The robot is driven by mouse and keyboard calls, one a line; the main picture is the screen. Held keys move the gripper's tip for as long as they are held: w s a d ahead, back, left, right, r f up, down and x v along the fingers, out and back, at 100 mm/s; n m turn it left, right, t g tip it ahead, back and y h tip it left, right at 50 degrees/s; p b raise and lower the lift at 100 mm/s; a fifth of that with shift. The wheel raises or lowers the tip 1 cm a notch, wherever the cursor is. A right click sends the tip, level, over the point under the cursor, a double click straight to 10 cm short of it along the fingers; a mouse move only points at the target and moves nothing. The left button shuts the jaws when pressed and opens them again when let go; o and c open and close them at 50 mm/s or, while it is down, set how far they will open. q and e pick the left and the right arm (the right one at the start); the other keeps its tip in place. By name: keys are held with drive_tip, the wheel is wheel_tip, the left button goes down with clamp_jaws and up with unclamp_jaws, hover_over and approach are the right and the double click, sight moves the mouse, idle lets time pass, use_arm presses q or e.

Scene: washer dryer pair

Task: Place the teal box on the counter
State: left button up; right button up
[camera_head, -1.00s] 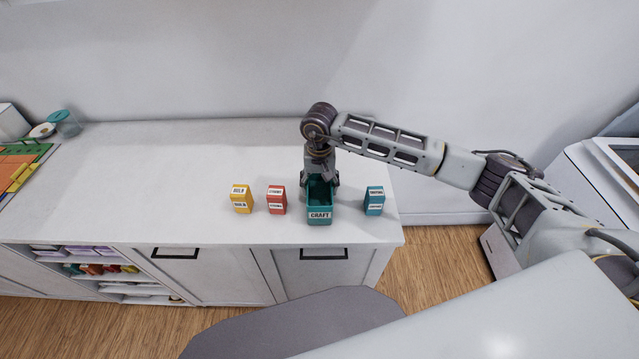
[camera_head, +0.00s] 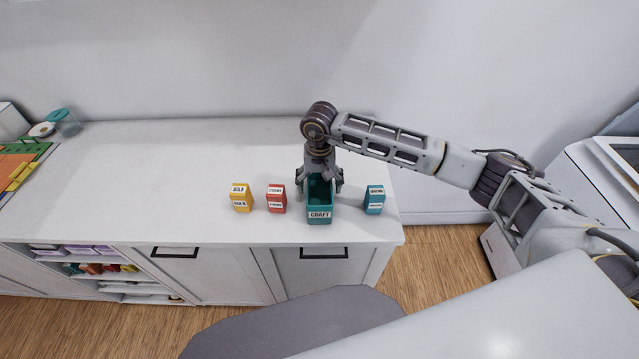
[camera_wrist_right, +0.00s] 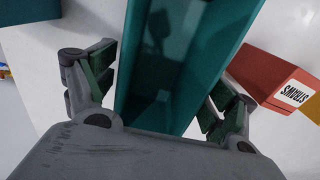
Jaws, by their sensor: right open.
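The teal box (camera_head: 319,213), open at the top and labelled CRAFT, stands upright on the white counter (camera_head: 130,185). It also shows in the right wrist view (camera_wrist_right: 180,75), where its inside looks empty. My right gripper (camera_head: 320,184) points down at the back of the box, one finger on each side of it. In the wrist view the fingers are spread, with a gap between each finger and the box wall. My left gripper is not in view.
A red carton (camera_head: 277,200) and a yellow carton (camera_head: 241,199) stand left of the box. A blue carton (camera_head: 374,200) stands close on its right, near the counter's right end. The counter's left middle is clear.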

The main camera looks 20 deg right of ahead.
drive_tip(key=shift+r, duration=0.1)
drive_tip(key=shift+r, duration=0.2)
wheel_tip(320, 180, up, 12)
drive_tip(key=b, duration=0.2)
drive_tip(key=shift+f+b, duration=0.15)
drive_tip(key=shift+b, duration=0.2)
